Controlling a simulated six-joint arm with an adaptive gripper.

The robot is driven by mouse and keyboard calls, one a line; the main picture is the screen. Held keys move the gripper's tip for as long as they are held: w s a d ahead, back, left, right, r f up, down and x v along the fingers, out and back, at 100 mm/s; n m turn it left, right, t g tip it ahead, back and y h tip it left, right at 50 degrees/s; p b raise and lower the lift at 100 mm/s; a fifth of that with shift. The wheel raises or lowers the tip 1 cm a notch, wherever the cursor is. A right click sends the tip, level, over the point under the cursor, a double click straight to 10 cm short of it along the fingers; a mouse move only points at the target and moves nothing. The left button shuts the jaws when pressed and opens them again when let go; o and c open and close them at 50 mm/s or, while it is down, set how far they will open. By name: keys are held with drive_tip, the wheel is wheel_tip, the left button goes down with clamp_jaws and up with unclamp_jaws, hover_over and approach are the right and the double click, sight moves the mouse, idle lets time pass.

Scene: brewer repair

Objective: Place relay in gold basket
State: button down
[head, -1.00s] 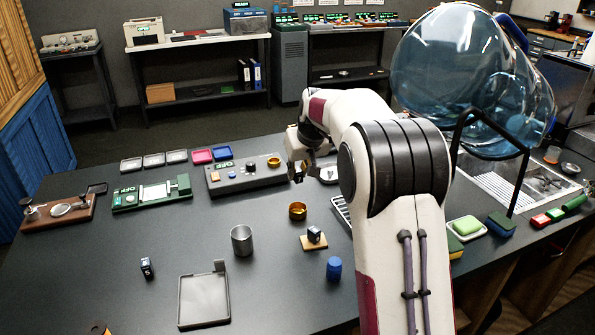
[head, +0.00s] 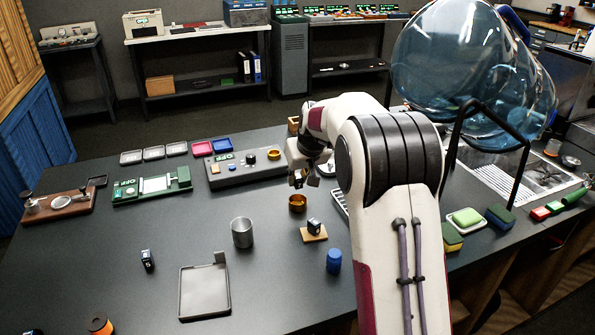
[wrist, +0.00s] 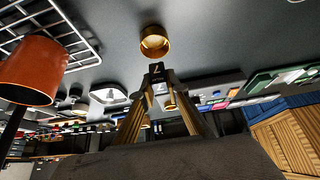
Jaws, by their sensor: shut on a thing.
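The gold basket (head: 297,204) is a small open gold cup on the dark counter. It also shows in the wrist view (wrist: 153,43), just beyond the fingertips. My gripper (head: 301,182) is above and slightly behind the basket, pointing down. In the wrist view my gripper (wrist: 158,84) is shut on the relay (wrist: 157,71), a small dark block with a white marking. The relay is apart from the basket as far as I can tell. In the head view the relay is hard to make out at the fingertips.
A dark block on a wooden pad (head: 313,235), a blue cylinder (head: 333,261) and a metal cup (head: 242,233) stand nearby. A grey control box (head: 233,170) with another gold ring lies behind. A water jug (head: 470,70) is at right.

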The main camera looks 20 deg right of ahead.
sight(298, 176)
drive_tip(key=shift+f, duration=1.85)
drive_tip(key=c, duration=1.9)
unclamp_jaws()
drive_tip(key=shift+r, duration=0.1)
drive_tip(key=shift+r, duration=3.4)
